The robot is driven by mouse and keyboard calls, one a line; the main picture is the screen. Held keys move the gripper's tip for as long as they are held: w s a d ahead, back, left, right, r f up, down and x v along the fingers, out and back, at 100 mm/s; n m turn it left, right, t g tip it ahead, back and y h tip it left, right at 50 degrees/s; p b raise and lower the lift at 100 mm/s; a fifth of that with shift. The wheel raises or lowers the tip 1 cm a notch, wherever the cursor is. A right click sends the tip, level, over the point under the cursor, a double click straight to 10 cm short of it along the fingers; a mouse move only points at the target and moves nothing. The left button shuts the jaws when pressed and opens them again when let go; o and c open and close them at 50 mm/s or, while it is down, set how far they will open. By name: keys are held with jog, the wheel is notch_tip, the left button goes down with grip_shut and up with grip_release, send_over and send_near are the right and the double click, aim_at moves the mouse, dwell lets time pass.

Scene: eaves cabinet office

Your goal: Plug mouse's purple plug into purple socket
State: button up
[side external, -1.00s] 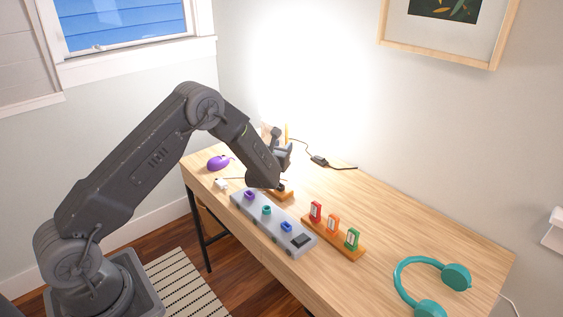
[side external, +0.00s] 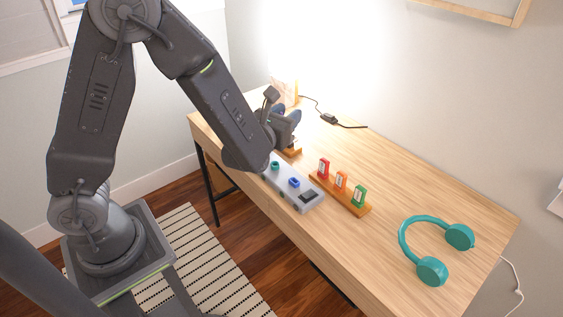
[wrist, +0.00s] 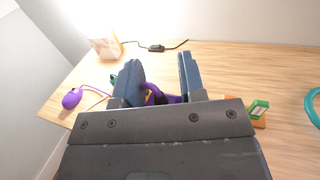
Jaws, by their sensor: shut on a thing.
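My gripper (wrist: 160,82) is shut on a purple plug (wrist: 155,95), which shows only partly between the two blue-grey fingers in the wrist view. In the side view my gripper (side external: 287,121) is over the back left of the desk, above one end of a wooden rack. The purple mouse (wrist: 72,98) lies at the left of the desk in the wrist view, with a thin cord running toward the gripper. The grey socket strip (side external: 311,208) lies along the front of the desk, with teal and blue sockets visible. My arm hides its purple socket and the mouse in the side view.
The wooden rack (side external: 330,183) holds red, orange and green plugs beside the strip. Teal headphones (side external: 432,271) lie at the right. A lamp (wrist: 106,46) and a black cord adapter (side external: 328,119) are at the back. The desk's middle right is clear.

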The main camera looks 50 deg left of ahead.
jog(key=w+a+f+n+y, duration=0.1)
jog(key=w+a+f, duration=0.2)
jog(key=w+a, duration=0.4)
jog(key=w+a+f+g+y, duration=0.1)
jog(key=w+a+f, duration=0.3)
jog(key=w+a, duration=0.4)
jog(key=shift+a+f+n+y, duration=0.25)
jog(key=shift+f+n+y, duration=0.05)
jog(key=shift+n, duration=0.1)
notch_tip(320, 180, down, 10)
jog(key=shift+r, duration=0.15)
jog(key=o, duration=0.9)
jog(key=shift+f, duration=0.2)
